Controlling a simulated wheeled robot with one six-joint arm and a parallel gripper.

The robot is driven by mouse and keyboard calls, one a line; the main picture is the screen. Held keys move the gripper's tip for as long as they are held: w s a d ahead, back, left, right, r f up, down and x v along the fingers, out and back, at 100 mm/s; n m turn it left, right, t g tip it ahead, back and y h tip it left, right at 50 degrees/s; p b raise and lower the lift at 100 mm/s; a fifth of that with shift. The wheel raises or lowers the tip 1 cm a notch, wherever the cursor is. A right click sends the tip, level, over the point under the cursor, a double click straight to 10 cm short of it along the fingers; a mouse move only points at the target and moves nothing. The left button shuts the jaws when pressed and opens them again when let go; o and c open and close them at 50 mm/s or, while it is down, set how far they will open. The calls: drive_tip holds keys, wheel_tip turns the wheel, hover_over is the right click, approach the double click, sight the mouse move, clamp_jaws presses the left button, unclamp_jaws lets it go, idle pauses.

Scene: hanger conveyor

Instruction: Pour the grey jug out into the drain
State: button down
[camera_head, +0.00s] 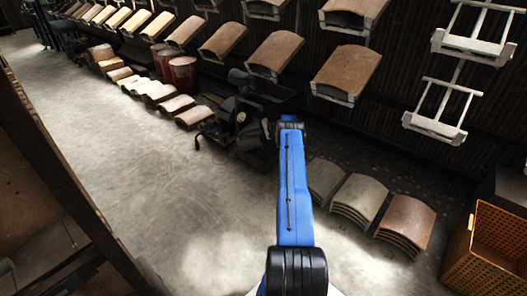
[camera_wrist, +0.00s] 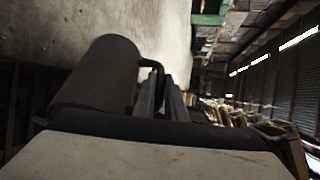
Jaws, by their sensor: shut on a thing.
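The grey jug (camera_wrist: 92,82) is in the wrist view, left of the middle, as a dark cylinder with a looped handle on its right side. My gripper (camera_wrist: 165,95) is shut on the handle. The jug lies at a slant in this turned view; I cannot see into its mouth or tell whether anything flows out. In the head view my blue arm reaches forward to the dark machinery, and the gripper and jug cannot be made out against it. I cannot pick out the drain in either view.
Curved brown tiles hang on a conveyor (camera_head: 345,68) along the back wall. Stacked tiles (camera_head: 357,200) stand on the floor right of my arm, with a wicker basket (camera_head: 487,258) farther right. Red drums (camera_head: 183,74) stand at the back left. The floor (camera_head: 150,150) at left is clear.

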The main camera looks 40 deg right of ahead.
drive_tip(key=shift+s+d+f, duration=0.15)
drive_tip(key=shift+d, duration=0.1)
drive_tip(key=shift+s+d, duration=0.1)
drive_tip(key=shift+d, duration=0.05)
drive_tip(key=shift+d+f+t+y, duration=0.1)
drive_tip(key=shift+t+y, duration=0.2)
idle(0.5)
drive_tip(key=shift+s+d+f+m, duration=0.15)
drive_tip(key=shift+d+f+m, duration=0.05)
drive_tip(key=shift+m, duration=0.1)
drive_tip(key=shift+s+d+f+t+y, duration=0.2)
drive_tip(key=shift+d+t+y, duration=0.1)
drive_tip(key=shift+t, duration=0.1)
drive_tip(key=shift+s+d, duration=0.1)
drive_tip(key=shift+d, duration=0.05)
idle(0.6)
drive_tip(key=shift+s+d+f+t, duration=0.15)
drive_tip(key=shift+d+t, duration=0.1)
drive_tip(key=shift+t, duration=0.05)
drive_tip(key=shift+s+d+y, duration=0.15)
drive_tip(key=shift+s+y, duration=0.05)
drive_tip(key=shift+y, duration=0.2)
idle(0.5)
